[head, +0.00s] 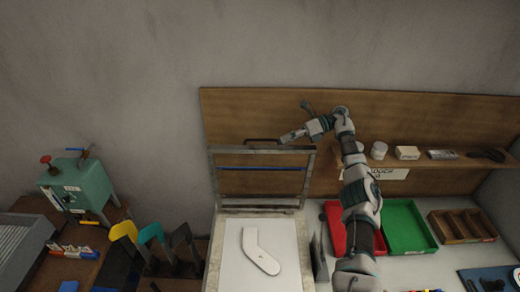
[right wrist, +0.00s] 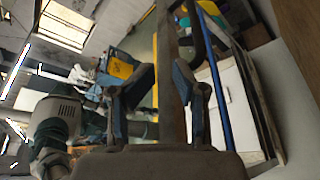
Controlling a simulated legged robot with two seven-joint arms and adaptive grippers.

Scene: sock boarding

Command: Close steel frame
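The steel frame (head: 211,178) stands raised, hinged at the back of a pale press bed (head: 212,255), with a blue bar across it and a dark handle (head: 262,141) on its top edge. A white sock-shaped form (head: 258,252) lies flat on the bed. My right gripper (head: 293,136) is at the frame's top edge, right of the handle. In the right wrist view a bar of the steel frame (right wrist: 172,85) passes between the fingers of my right gripper (right wrist: 165,85). The fingers look apart, with a gap on the left side. My left gripper is out of view.
Red (head: 337,232) and green (head: 405,228) trays and a wooden divided box (head: 462,225) stand right of the press. A shelf (head: 430,162) holds small items. Several coloured hooked holders (head: 150,235) and a green machine (head: 78,188) are on the left.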

